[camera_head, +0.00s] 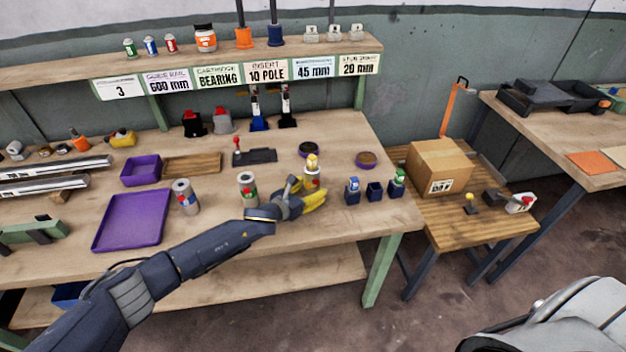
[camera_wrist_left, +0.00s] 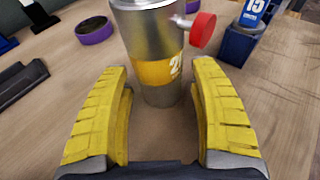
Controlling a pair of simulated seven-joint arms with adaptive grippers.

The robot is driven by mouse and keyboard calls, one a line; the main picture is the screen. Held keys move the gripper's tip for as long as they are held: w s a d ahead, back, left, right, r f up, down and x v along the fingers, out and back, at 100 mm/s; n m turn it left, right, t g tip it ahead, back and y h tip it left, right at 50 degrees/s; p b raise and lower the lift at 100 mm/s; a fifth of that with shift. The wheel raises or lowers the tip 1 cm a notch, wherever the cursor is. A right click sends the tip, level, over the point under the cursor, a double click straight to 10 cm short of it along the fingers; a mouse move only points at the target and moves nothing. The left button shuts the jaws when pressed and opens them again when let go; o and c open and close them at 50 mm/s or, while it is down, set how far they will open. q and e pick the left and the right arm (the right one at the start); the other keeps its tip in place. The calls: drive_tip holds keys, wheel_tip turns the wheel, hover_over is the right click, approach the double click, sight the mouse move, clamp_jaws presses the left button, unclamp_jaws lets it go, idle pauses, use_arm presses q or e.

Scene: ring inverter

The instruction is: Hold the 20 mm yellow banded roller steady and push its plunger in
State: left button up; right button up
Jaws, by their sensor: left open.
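The yellow banded roller (camera_head: 312,180) stands upright near the right front of the workbench. In the left wrist view the roller (camera_wrist_left: 158,72) is a metal cylinder with a yellow band, a partly visible number starting with 2, and its top out of frame. A red-capped plunger (camera_wrist_left: 203,30) sticks out from its right side on a thin stem. My left gripper (camera_head: 309,192) is at the roller. Its open yellow fingers (camera_wrist_left: 160,82) point at the lower roller from both sides, with visible gaps. My right gripper is in neither view.
Two other rollers (camera_head: 185,197) (camera_head: 247,190) stand to the left. Navy blocks (camera_head: 352,196) stand close on the right, one with a blue cap (camera_wrist_left: 252,12) marked 15. A purple-rimmed dish (camera_wrist_left: 95,30) lies behind. A purple tray (camera_head: 131,246) lies at left.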

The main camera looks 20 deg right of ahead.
use_arm(q)
drive_tip(key=shift+o, duration=0.2)
drive_tip(key=c, duration=0.8)
idle(0.6)
